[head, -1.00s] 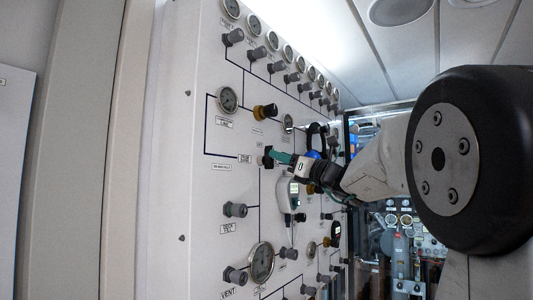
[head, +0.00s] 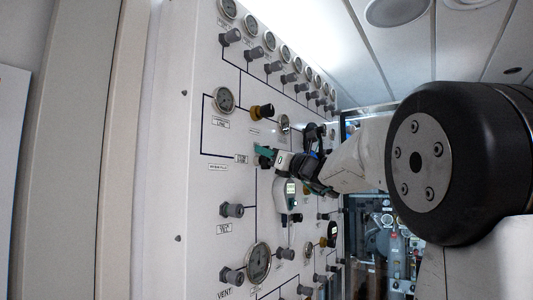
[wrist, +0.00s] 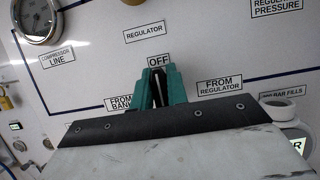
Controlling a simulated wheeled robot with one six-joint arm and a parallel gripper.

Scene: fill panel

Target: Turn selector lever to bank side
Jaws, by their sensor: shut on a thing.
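The selector lever (wrist: 156,88) is a narrow dark piece between the teal fingers of my gripper (wrist: 158,92) in the wrist view. My gripper is shut on it, and the fingers hide most of it. The lever stands just below the OFF label (wrist: 159,62). The FROM BANK label (wrist: 121,103) is to the lower left of the fingers, and the FROM REGULATOR label (wrist: 219,85) is to the right. In the head view my gripper (head: 264,155) is against the white panel (head: 185,130), and the lever cannot be made out there.
A gauge (wrist: 36,20) sits at the upper left in the wrist view. In the head view a brown-and-black knob (head: 262,111) is above my gripper. A handheld meter (head: 290,195) with a lit screen is below it. Several grey knobs and gauges stick out from the panel.

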